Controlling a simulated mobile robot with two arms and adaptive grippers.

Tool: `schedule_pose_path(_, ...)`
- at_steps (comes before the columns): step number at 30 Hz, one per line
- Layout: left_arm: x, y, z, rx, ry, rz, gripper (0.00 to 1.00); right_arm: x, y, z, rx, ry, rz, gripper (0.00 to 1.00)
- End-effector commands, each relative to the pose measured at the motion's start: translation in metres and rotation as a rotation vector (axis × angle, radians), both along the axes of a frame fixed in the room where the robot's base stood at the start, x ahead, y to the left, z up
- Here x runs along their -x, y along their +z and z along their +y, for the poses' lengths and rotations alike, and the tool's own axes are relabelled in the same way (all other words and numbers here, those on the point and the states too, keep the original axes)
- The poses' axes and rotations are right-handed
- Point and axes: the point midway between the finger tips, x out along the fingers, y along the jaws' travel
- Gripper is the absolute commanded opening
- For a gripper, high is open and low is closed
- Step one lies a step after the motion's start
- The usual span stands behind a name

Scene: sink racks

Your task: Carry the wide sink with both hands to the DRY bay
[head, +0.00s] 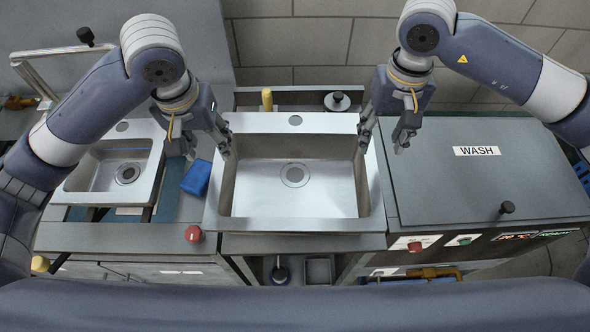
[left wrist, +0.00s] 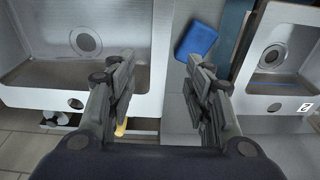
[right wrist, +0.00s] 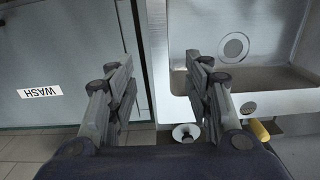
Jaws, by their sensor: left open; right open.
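The wide sink (head: 295,225) is a steel basin with a flat rim and a round drain, level in the middle of the counter in the head view. It also shows in the left wrist view (left wrist: 75,97) and the right wrist view (right wrist: 250,104). I cannot tell how far the fingertips are above the rim. No DRY label is legible.
A smaller sink (head: 75,188) stands at the left, with a blue sponge (head: 196,178) between the two sinks. A dark WASH lid (head: 480,190) is close on the right. A red knob (head: 193,234) is at the front left. A yellow-handled item (head: 267,98) stands behind.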

Motion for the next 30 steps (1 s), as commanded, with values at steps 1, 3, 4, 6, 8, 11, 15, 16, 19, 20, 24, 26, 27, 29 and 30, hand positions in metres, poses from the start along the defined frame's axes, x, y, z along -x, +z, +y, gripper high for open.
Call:
schedule_pose_path(1,0.000,-0.006,0.000,0.001,0.000,0.004,0.47,0.000,-0.006,0.000,0.001,-0.001,0.002,0.47)
schedule_pose_path(3,-0.001,-0.014,-0.001,0.002,0.001,0.006,0.47,0.001,-0.014,-0.001,0.002,-0.001,0.003,0.47)
schedule_pose_path(4,-0.001,-0.018,-0.001,0.002,0.000,0.007,0.47,0.001,-0.018,-0.001,0.001,-0.001,0.003,0.47)
schedule_pose_path(6,-0.003,-0.031,0.000,0.001,0.002,0.008,0.47,0.001,-0.031,-0.001,0.003,-0.001,0.005,0.47)
schedule_pose_path(8,-0.004,-0.043,0.000,0.000,0.002,0.007,0.47,0.001,-0.043,-0.001,0.002,-0.001,0.005,0.47)
schedule_pose_path(11,-0.008,-0.061,0.000,-0.002,0.001,0.006,0.47,0.001,-0.061,-0.001,0.002,-0.001,0.004,0.47)
schedule_pose_path(15,-0.011,-0.081,0.000,-0.001,0.000,0.004,0.47,0.001,-0.082,-0.001,0.002,-0.001,0.004,0.47)
schedule_pose_path(16,-0.012,-0.085,0.000,-0.001,0.000,0.003,0.47,0.001,-0.086,0.000,0.002,-0.001,0.003,0.47)
schedule_pose_path(19,-0.014,-0.094,0.000,-0.001,0.000,0.002,0.47,0.000,-0.095,0.000,0.001,0.000,0.002,0.47)
schedule_pose_path(20,-0.014,-0.095,0.000,0.000,0.000,0.002,0.47,0.001,-0.097,0.000,0.001,0.000,0.002,0.47)
schedule_pose_path(24,-0.015,-0.100,0.000,-0.001,-0.001,0.000,0.47,0.000,-0.101,0.000,0.001,0.001,0.000,0.47)
schedule_pose_path(26,-0.015,-0.100,0.000,-0.001,-0.001,0.000,0.47,0.000,-0.101,0.000,0.001,0.001,-0.001,0.47)
schedule_pose_path(27,-0.015,-0.100,0.000,-0.001,-0.001,0.000,0.47,0.000,-0.101,0.000,0.001,0.001,-0.001,0.47)
schedule_pose_path(29,-0.015,-0.100,0.000,-0.001,-0.001,0.000,0.47,0.000,-0.101,0.000,0.001,0.001,-0.001,0.47)
schedule_pose_path(30,-0.015,-0.100,0.000,-0.001,-0.001,0.000,0.47,0.000,-0.101,0.000,0.001,0.001,-0.001,0.47)
